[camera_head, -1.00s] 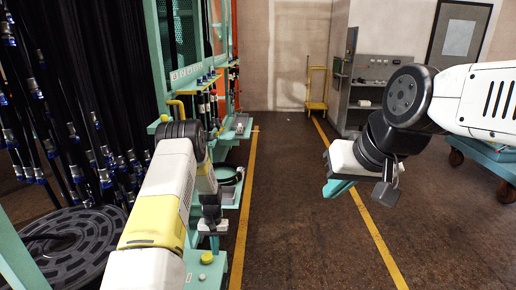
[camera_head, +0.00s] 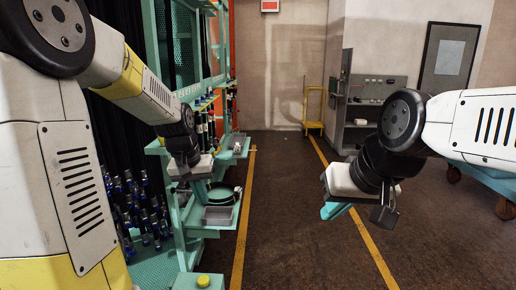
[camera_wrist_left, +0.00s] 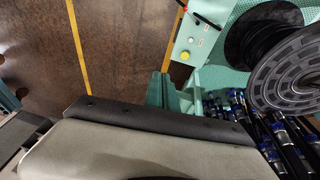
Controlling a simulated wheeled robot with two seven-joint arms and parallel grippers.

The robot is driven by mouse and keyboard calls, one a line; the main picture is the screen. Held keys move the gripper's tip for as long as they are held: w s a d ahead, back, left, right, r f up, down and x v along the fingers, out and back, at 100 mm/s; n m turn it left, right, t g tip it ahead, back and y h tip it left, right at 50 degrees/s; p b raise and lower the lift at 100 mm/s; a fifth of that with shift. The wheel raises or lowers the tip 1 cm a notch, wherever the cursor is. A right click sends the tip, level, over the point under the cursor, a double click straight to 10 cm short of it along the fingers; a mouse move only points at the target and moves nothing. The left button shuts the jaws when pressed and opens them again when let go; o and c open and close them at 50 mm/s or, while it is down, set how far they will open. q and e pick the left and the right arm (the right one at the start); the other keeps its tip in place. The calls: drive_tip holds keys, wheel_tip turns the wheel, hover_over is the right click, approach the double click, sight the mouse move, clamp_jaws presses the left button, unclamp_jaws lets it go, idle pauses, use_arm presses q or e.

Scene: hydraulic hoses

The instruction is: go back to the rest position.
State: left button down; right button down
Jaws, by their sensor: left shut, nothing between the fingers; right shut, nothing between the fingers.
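My left gripper (camera_head: 200,188) hangs at the end of my raised left arm, in front of the teal hose rack (camera_head: 160,60) and just above a small grey tray (camera_head: 218,215). It is shut and holds nothing. My right gripper (camera_head: 335,210) is at the right over the open floor, pointing down and to the left. It is shut and empty. Both have white bodies and teal fingers. My left arm hides much of the rack's left side in the head view.
Black hoses with blue fittings (camera_head: 140,205) stand at the left, also in the left wrist view (camera_wrist_left: 285,135) near a dark slotted disc (camera_wrist_left: 290,75). A yellow button (camera_head: 203,281) is at the front. Brown floor (camera_head: 285,200) between yellow lines is clear. A grey cabinet (camera_head: 370,100) stands behind.

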use_arm(q)
drive_tip(key=s+d+r+t, duration=0.1)
drive_tip(key=s+r, duration=0.3)
drive_tip(key=s, duration=0.6)
drive_tip(key=s+r+t, duration=0.2)
drive_tip(key=s+r, duration=0.3)
drive_tip(key=s, duration=0.4)
drive_tip(key=shift+s+d+h, duration=0.35)
drive_tip(key=shift+s+h, duration=0.05)
